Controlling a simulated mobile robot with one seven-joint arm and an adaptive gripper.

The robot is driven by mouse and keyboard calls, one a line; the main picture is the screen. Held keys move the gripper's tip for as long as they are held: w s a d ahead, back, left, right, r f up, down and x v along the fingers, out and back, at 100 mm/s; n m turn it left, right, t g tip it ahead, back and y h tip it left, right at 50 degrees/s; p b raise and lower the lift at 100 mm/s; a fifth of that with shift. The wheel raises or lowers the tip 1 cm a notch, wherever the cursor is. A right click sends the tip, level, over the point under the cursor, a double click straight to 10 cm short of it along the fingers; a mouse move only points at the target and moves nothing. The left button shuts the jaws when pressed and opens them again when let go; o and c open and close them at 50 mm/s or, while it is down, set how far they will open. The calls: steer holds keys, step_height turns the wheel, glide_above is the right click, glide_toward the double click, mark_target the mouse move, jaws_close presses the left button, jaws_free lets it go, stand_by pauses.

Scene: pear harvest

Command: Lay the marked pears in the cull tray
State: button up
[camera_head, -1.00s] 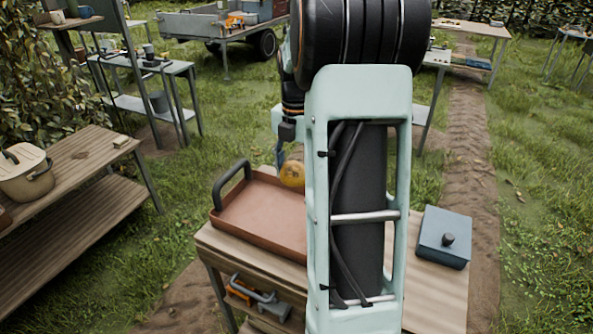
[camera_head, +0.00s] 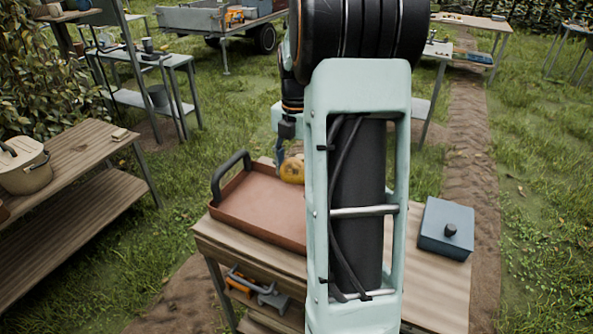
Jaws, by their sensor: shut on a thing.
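A yellow-orange pear (camera_head: 291,170) shows just left of my arm, over the right part of the reddish-brown tray (camera_head: 262,205). My gripper (camera_head: 283,160) is shut on the pear, with only part of its fingers in view; my arm link hides the rest. I cannot tell whether the pear touches the tray. The visible floor of the tray is bare. The tray's right side is behind my arm. No mark can be made out on the pear.
The tray stands on a wooden table (camera_head: 245,246) with a dark handle (camera_head: 230,175) at its left end. A blue-grey lidded box (camera_head: 446,229) sits on the table's right. A slatted bench (camera_head: 75,150) with a basket (camera_head: 23,168) stands at left. Grass lies between.

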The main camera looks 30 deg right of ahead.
steer(key=shift+f+b, duration=4.25)
steer(key=shift+f, duration=2.7)
steer(key=o, duration=1.4)
steer(key=shift+r, duration=0.1)
